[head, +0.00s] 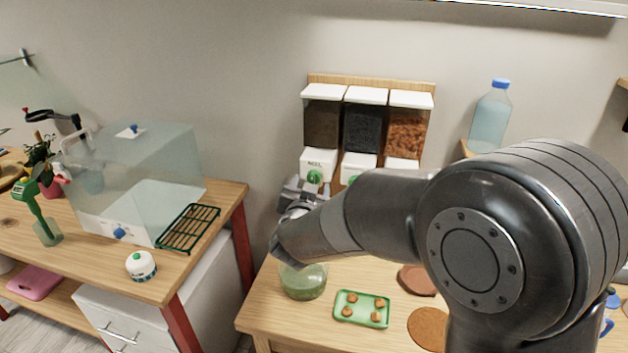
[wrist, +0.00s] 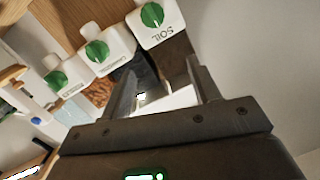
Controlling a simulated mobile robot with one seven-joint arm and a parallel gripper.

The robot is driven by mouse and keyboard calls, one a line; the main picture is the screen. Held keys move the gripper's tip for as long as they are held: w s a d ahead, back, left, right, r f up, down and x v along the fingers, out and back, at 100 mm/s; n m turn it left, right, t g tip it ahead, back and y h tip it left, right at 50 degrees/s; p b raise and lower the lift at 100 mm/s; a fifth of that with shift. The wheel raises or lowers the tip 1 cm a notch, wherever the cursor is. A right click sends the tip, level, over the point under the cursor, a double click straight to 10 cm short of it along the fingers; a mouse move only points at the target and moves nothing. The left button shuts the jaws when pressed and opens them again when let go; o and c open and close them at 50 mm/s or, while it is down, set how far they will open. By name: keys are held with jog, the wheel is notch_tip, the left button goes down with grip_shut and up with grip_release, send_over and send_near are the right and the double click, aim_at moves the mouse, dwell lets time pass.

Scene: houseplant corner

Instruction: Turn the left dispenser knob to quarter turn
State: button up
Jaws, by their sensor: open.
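The left dispenser has a dark fill, a white lid and a white front marked SOIL. Its round green left knob (head: 315,177) shows on that front in the head view. In the wrist view, where the label is upside down, the left knob (wrist: 152,15) is at the top middle with a pale mark across it. My gripper (head: 308,188) is just below and left of this knob in the head view. In the wrist view my gripper (wrist: 162,78) has its fingers apart with nothing held, and the knob lies beyond their tips, apart from them.
The middle dispenser (head: 365,125) and right dispenser (head: 408,130) stand close beside it; their green knobs also show in the wrist view (wrist: 97,51). Below are a greenish glass bowl (head: 303,283) and a green tray (head: 361,309). A clear box (head: 150,175) stands on the left bench.

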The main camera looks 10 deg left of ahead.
aim_at(312, 181)
jog(key=s+a+f+m+t+h, duration=0.1)
jog(key=s+a+f+h, duration=0.15)
jog(key=f, duration=0.25)
jog(key=shift+m+h, duration=0.3)
jog(key=shift+h, duration=0.05)
jog(key=w, duration=1.1)
jog(key=shift+w+d+r, duration=0.1)
jog(key=shift+w, duration=0.25)
jog(key=shift+c, duration=0.3)
jog(key=c, duration=0.9)
